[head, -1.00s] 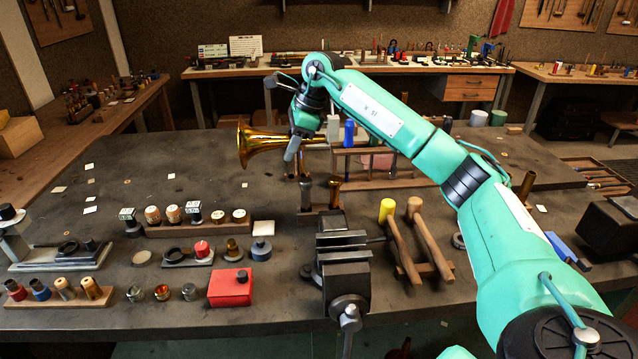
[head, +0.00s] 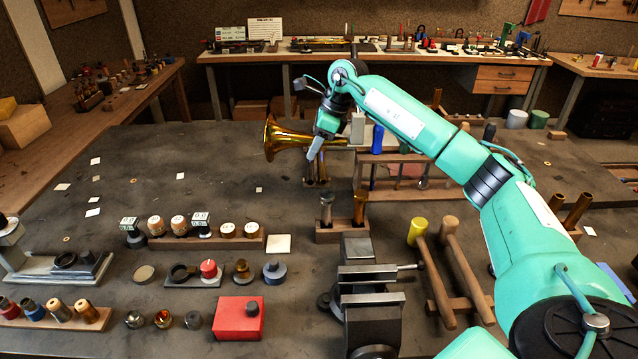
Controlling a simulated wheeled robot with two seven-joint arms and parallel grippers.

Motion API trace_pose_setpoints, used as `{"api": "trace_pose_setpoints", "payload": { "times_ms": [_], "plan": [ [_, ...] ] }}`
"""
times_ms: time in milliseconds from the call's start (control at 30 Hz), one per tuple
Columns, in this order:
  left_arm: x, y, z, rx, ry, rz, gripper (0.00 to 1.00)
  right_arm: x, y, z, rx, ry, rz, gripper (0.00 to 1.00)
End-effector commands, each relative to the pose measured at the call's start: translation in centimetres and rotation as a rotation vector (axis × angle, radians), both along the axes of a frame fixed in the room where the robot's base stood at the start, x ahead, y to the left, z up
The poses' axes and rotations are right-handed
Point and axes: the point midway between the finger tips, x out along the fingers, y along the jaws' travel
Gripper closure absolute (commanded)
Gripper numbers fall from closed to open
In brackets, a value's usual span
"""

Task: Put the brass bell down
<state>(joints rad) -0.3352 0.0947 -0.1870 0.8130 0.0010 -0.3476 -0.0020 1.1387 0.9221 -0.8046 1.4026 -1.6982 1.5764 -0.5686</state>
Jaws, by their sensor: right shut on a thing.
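The brass bell (head: 280,140) is a golden flared horn in the head view. Its wide mouth faces left and its narrow stem runs right. My right gripper (head: 315,150) is shut on the bell's stem and holds it sideways above the dark workbench (head: 215,180), near a wooden rack (head: 400,195). The fingers hide part of the stem, and I cannot tell exactly how far the bell is above the bench. My left gripper is not in view.
A bench vise (head: 372,300) stands at the front middle, with two mallets (head: 460,255) to its right. A wooden block (head: 338,235) holding upright pieces stands behind the vise. A red box (head: 238,325) and several small parts lie front left. The bench's left rear is mostly clear.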

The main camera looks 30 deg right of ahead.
Motion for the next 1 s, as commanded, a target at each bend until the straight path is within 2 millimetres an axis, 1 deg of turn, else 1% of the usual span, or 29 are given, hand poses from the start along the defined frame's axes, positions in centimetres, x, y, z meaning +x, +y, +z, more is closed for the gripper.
{"api": "trace_pose_setpoints", "payload": {
  "times_ms": [33, 100, 200, 300, 533, 600, 733, 800, 1000],
  "plan": [
    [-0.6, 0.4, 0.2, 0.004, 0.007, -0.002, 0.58, -0.1, 0.0, -1.4, 0.000, 0.005, 0.001, 0.99],
    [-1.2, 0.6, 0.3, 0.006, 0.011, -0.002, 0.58, -0.1, 0.0, -3.2, 0.001, 0.005, 0.000, 0.99],
    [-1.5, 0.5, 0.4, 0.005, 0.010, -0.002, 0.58, 0.0, 0.0, -5.5, 0.001, 0.003, 0.000, 0.99],
    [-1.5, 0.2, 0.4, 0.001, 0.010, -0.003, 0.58, 0.0, 0.0, -7.1, 0.001, 0.001, -0.001, 0.99],
    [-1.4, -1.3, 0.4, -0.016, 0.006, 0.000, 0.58, 0.0, 0.0, -8.8, 0.002, -0.001, -0.001, 0.99],
    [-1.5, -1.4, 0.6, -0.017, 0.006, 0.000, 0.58, 0.0, 0.0, -9.7, 0.001, 0.002, 0.000, 0.99],
    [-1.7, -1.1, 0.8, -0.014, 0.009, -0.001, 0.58, 0.0, 0.0, -11.8, 0.001, 0.002, 0.000, 0.99],
    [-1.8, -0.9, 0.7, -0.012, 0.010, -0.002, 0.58, 0.0, 0.0, -12.4, 0.001, 0.000, -0.001, 0.99],
    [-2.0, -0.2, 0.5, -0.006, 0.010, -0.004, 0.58, 0.1, 0.0, -12.6, 0.001, -0.002, 0.001, 0.99]
  ]
}}
